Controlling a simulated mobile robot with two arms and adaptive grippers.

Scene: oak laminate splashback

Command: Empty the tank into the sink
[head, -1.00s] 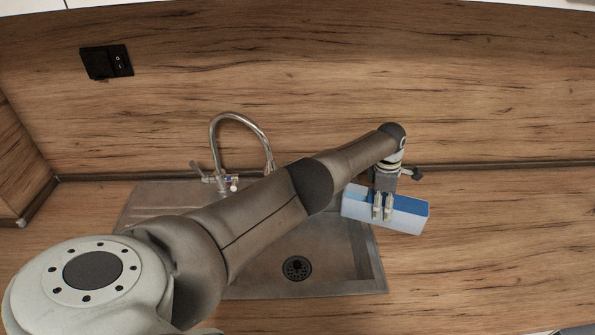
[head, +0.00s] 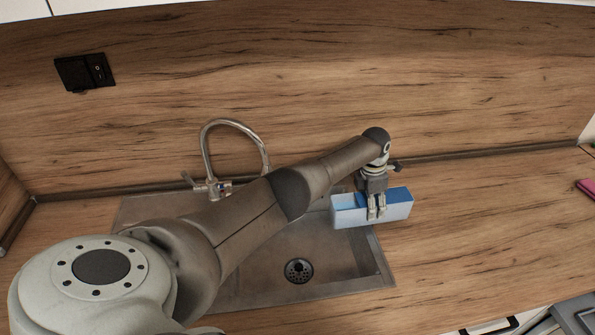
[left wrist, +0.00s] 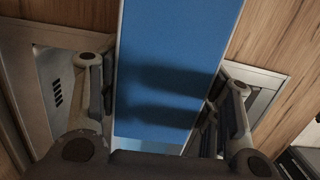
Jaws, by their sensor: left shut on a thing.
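The tank (head: 348,214) is a long pale box with blue inside, seen in the head view at the right edge of the sink (head: 322,252). My left gripper (head: 376,213) is shut on it, reaching down over its middle. In the left wrist view the blue inside of the tank (left wrist: 175,60) runs between the fingers, with sink parts on both sides. The tank looks about level; how high it is above the rim I cannot tell. The sink's drain (head: 299,271) shows; my left arm hides much of the basin. My right gripper is out of view.
A curved faucet (head: 236,124) stands behind the sink at the left. The wooden splashback (head: 300,80) runs close behind. The counter (head: 470,220) right of the sink is clear, with a pink item (head: 587,187) at the far right edge.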

